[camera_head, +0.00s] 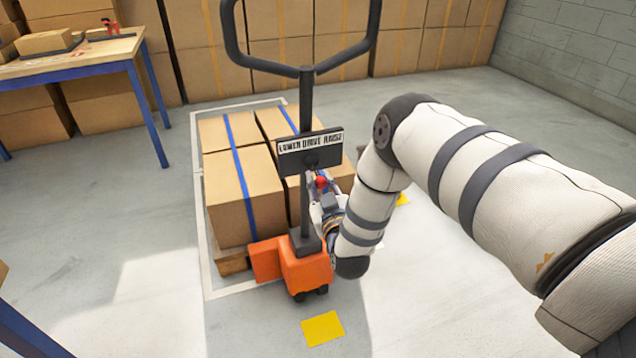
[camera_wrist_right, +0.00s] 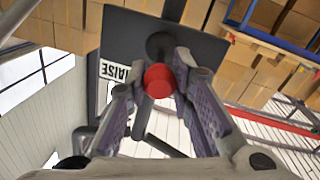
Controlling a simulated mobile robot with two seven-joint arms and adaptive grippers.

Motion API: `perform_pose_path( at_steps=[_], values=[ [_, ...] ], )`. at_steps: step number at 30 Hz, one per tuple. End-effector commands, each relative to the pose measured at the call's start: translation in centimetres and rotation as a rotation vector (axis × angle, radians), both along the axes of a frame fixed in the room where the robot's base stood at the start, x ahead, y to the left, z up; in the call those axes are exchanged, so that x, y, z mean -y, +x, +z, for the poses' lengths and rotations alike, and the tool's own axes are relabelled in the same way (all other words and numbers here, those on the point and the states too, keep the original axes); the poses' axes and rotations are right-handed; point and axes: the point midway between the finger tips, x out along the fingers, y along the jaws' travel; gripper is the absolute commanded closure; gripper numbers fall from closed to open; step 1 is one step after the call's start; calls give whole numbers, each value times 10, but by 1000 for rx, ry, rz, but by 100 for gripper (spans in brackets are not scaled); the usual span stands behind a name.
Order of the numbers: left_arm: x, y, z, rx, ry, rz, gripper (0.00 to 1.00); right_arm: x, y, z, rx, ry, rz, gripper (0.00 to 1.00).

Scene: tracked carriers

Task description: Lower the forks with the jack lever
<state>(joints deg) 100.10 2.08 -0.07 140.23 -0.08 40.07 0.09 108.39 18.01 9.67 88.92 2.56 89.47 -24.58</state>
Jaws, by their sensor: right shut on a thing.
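The pallet jack has an orange body (camera_head: 305,268), a dark upright post and a looped handle (camera_head: 307,72). A dark plate (camera_head: 310,150) on the post carries a white label reading LOWER DRIVE RAISE. The jack lever's red knob (camera_head: 321,182) shows just below the plate. My right gripper (camera_head: 322,186) is shut on this knob. In the right wrist view the red knob (camera_wrist_right: 158,80) sits between the two fingertips, in front of the plate (camera_wrist_right: 170,50). The forks are hidden under the load. My left gripper is not in view.
Strapped cartons (camera_head: 243,190) stand on a wooden pallet (camera_head: 232,261) behind the jack, inside a white floor outline. A yellow floor mark (camera_head: 322,328) lies in front. A blue-legged table (camera_head: 75,62) stands at left, with stacked boxes along the back wall.

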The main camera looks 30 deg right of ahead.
Motion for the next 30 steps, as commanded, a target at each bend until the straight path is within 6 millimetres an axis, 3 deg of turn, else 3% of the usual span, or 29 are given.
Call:
perform_pose_path(
  at_steps=[21, 22, 24, 30],
  values=[
    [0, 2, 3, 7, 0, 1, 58, 14, -5, -2, -4, -5, -18, 100],
    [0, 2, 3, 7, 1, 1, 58, 14, -5, -2, -5, -6, -18, 75],
    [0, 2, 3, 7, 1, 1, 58, 13, -5, -2, -4, -5, -16, 59],
    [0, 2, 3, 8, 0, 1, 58, 11, -4, -2, -2, -3, -12, 58]
  ],
)
